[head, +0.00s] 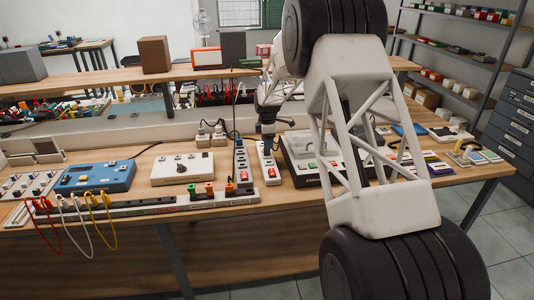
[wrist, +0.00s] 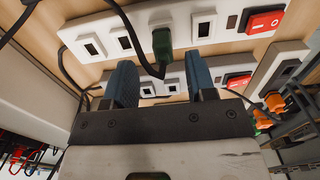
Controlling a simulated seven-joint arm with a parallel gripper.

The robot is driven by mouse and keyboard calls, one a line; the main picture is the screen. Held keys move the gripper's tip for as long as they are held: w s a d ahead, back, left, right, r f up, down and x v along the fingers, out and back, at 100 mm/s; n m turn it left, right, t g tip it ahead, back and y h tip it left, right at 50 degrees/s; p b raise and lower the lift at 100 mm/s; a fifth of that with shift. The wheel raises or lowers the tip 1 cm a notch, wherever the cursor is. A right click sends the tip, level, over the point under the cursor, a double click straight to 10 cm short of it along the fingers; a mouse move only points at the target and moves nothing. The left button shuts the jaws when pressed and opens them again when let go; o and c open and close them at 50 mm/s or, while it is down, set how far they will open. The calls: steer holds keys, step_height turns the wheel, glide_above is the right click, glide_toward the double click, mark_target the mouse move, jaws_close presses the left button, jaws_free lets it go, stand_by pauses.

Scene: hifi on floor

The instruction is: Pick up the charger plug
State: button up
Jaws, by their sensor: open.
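A dark green plug (wrist: 161,42) sits in a socket of a white power strip (wrist: 205,27) in the wrist view. I cannot tell for sure that it is the charger plug. My gripper (wrist: 161,66) is open, with its two blue fingers apart on either side below the plug, and nothing is visibly held. In the head view my gripper (head: 267,138) points down over the upright-lying power strips (head: 267,168) near the bench middle. Two small pale plug-like blocks (head: 211,137) stand to its left. The contact between fingers and strip is hidden.
A second strip with a red switch (wrist: 237,80) lies close behind the fingers. Dark cables (wrist: 68,62) run beside the left finger. Orange plugs (wrist: 275,105) are at the right. In the head view, a blue box (head: 95,178) and a white box (head: 182,169) stand to the left.

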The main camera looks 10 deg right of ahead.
mark_target(267, 155)
steer(key=shift+s+f, duration=0.15)
steer(key=shift+f, duration=2.15)
jaws_close()
steer(key=shift+r, duration=0.15)
steer(key=shift+r, duration=1.5)
steer(key=shift+s+r, duration=0.2)
steer(key=shift+s, duration=0.1)
steer(key=s+r, duration=0.1)
steer(key=s, duration=1.4)
steer(key=shift+s+r, duration=0.15)
steer(key=shift+s, duration=0.05)
